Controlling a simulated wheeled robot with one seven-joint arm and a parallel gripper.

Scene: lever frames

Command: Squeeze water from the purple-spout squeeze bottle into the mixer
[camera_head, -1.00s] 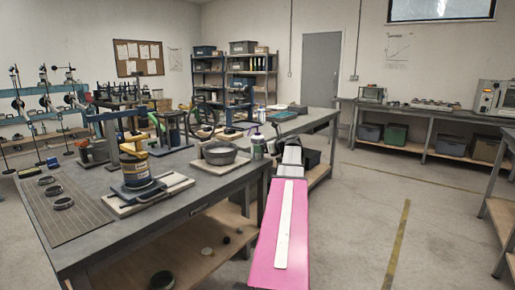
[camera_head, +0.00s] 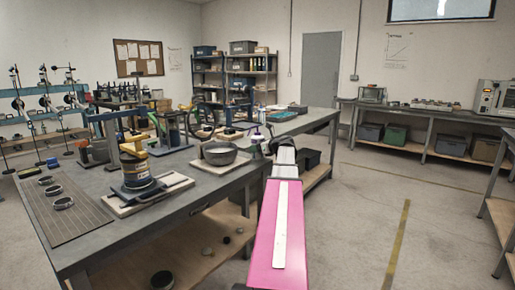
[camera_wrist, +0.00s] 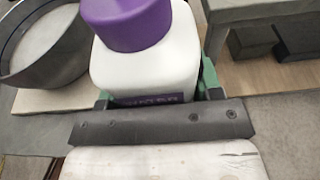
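The squeeze bottle stands at the right edge of the near workbench in the head view, mostly hidden by my gripper; its purple top (camera_head: 258,131) shows. In the wrist view the white bottle (camera_wrist: 145,70) with its purple cap is large and central. My gripper (camera_wrist: 155,92) has its green fingers on either side of the bottle's body, close to it; I cannot tell whether they press on it. A grey round bowl (camera_head: 220,159) sits on a pale board just left of the bottle. It also shows in the wrist view (camera_wrist: 52,68), with pale contents.
A yellow-and-dark device (camera_head: 137,175) on a board stands left of the bowl on the workbench (camera_head: 190,205). A ribbed mat (camera_head: 65,218) with several rings lies farther left. The floor to the right is clear. Dark bins (camera_head: 308,158) are on a shelf behind my arm.

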